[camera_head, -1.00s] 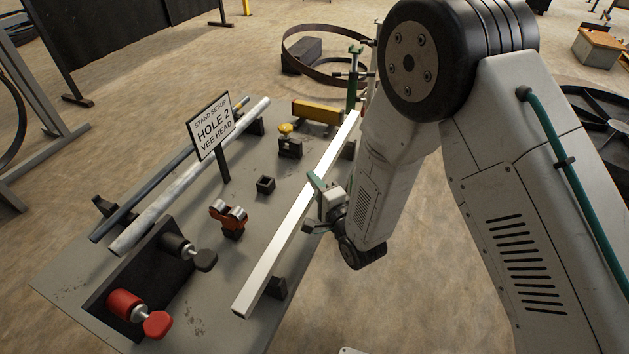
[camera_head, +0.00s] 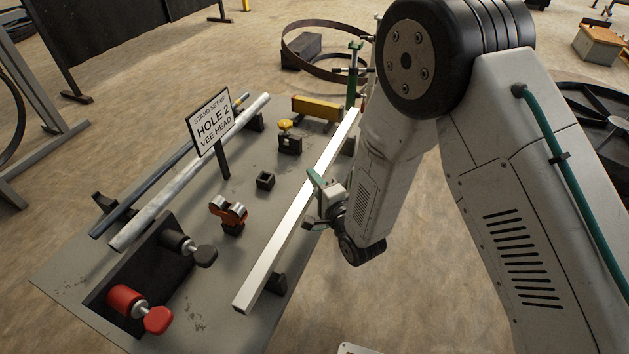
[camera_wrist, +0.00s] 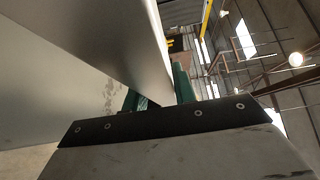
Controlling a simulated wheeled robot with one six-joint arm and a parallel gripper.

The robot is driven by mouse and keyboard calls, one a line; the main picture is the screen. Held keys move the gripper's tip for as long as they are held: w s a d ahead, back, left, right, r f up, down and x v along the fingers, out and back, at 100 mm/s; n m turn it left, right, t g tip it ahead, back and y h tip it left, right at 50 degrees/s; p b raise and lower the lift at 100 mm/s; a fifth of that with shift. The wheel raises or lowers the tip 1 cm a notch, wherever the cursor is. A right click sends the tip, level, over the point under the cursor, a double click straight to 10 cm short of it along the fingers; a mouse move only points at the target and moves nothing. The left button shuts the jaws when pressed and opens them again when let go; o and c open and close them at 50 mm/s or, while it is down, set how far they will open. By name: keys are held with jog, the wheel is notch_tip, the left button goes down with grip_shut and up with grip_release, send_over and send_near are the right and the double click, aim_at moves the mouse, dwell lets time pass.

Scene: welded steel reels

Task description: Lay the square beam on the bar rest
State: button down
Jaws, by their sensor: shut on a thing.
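The long, pale square beam (camera_head: 290,224) runs diagonally along the right side of the grey table. My gripper (camera_head: 321,194) is shut on it near its middle, with green fingertips at its sides. The beam also fills the upper left of the wrist view (camera_wrist: 110,45), between the green fingers (camera_wrist: 158,93). The bar rest shows as dark supports at the beam's right side, one near the front (camera_head: 278,284) and one near the far end (camera_head: 349,146). The beam lies over or just beside them. I cannot tell whether it touches them.
A pale round bar (camera_head: 180,178) and a dark bar (camera_head: 140,203) lie at the table's left. A sign (camera_head: 212,122), a roller head (camera_head: 228,213), a small square socket (camera_head: 265,181), a yellow-knobbed block (camera_head: 289,142) and a black bracket with a red clamp (camera_head: 127,302) stand on the table.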

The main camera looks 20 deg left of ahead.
jog(key=shift+f, duration=1.25)
dwell(1.4)
jog(key=c, duration=1)
grip_release()
jog(key=shift+c, duration=0.2)
jog(key=o, duration=1)
